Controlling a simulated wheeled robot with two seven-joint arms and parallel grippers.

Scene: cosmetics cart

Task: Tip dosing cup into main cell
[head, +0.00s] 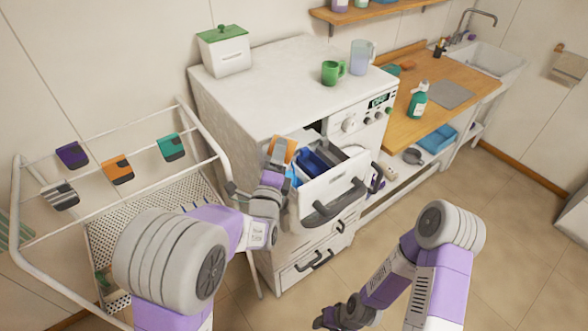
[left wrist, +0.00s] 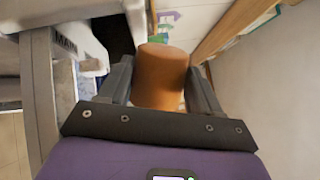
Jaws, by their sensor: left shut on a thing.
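An orange dosing cup (left wrist: 160,75) sits between the two fingers of my left gripper (left wrist: 161,90), which is shut on it. In the head view the cup (head: 289,147) is over the left side of the pulled-out drawer (head: 332,184) of the white washing machine. The left wrist view shows the drawer at the left, with a cell label reading MAIN (left wrist: 66,45). I cannot see into the cup or tell its tilt. The main cell's inside is mostly hidden. My right gripper (head: 331,319) hangs low near the bottom edge, apart from the drawer; its jaw opening is unclear.
A green mug (head: 333,72), a clear jug (head: 362,57) and a green-lidded box (head: 223,51) stand on the machine top. A drying rack (head: 110,150) with several cloths stands at the left. A wooden counter (head: 440,115) is at the right. The floor at right is clear.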

